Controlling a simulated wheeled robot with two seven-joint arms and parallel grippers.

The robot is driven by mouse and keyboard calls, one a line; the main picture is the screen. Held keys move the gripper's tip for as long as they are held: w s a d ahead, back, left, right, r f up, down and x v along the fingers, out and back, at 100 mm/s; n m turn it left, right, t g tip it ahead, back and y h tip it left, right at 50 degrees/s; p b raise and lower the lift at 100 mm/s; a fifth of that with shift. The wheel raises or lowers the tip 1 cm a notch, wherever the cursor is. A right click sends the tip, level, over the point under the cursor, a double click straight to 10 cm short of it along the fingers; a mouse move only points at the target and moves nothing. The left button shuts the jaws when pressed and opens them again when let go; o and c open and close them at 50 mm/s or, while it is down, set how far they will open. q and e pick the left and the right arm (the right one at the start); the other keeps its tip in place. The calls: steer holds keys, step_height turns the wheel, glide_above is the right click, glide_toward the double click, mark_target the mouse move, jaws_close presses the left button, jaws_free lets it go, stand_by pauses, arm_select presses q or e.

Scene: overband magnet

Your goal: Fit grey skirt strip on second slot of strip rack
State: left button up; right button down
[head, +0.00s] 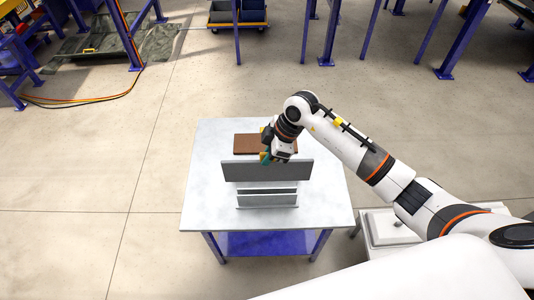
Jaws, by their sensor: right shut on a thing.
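A grey skirt strip (240,171) is held by my right gripper (268,158) over the table. The strip lies crosswise in the picture, its long side running left to right. The held strip appears apart from the rack, though the gap is hard to judge. Which slots are filled is too small to tell. My left gripper is out of view.
A brown block or board (246,143) lies behind the held strip, partly hidden by my gripper. The pale table (212,150) has clear room on its left side and front right. A white unit (379,226) stands at the table's right. Blue posts stand farther back.

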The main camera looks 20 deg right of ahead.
mark_target(267, 168)
steer(key=shift+a+f+b, duration=0.1)
steer(key=shift+f+b, duration=0.35)
steer(key=shift+f, duration=0.5)
steer(key=shift+f+b, duration=1.05)
steer(key=shift+f, duration=0.85)
steer(key=shift+p, duration=0.95)
step_height(267, 168, down, 8)
steer(key=b, duration=0.4)
steer(key=shift+b, duration=0.35)
stand_by(1.8)
steer(key=c, duration=1.4)
jaws_free()
